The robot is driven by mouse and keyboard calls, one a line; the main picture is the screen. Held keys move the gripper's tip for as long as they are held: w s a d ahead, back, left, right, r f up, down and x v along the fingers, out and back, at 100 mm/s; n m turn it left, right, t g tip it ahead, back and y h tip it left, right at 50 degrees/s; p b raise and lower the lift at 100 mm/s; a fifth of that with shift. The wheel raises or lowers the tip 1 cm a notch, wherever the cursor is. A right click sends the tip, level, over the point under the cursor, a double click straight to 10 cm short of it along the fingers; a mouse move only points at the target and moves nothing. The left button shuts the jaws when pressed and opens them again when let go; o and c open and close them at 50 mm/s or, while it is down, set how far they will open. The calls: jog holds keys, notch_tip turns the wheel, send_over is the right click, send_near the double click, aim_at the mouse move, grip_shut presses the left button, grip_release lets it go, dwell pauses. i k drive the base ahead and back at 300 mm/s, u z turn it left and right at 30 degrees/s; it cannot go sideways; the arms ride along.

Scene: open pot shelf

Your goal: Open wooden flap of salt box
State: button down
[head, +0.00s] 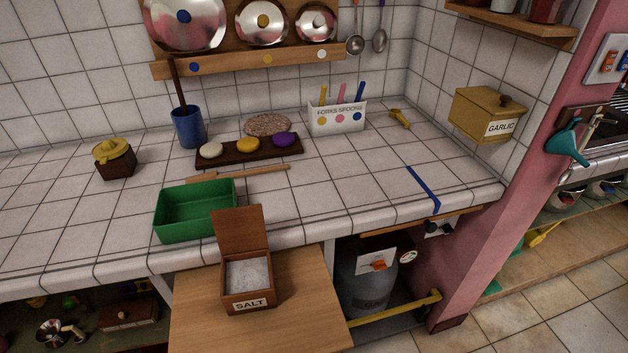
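The wooden salt box (233,297) stands on a light wooden board in front of the tiled counter, with a SALT label on its front. Its wooden flap (241,229) is raised and stands up at the back of the box, leaning back slightly. The box is open at the top, and white salt (248,273) shows inside. My gripper is not in view, and nothing is seen touching the flap or the box.
The light wooden board (200,315) has free room on both sides of the box. A green tray (195,225) sits close behind, on the counter. The counter edge lies behind the box. A gas cylinder (365,280) stands below the counter at right.

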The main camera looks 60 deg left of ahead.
aim_at(242, 229)
jog(key=z, duration=0.7)
jog(key=i, duration=1.7)
jog(key=u, duration=3.8)
jog(key=i, duration=0.9)
jog(key=u, duration=0.05)
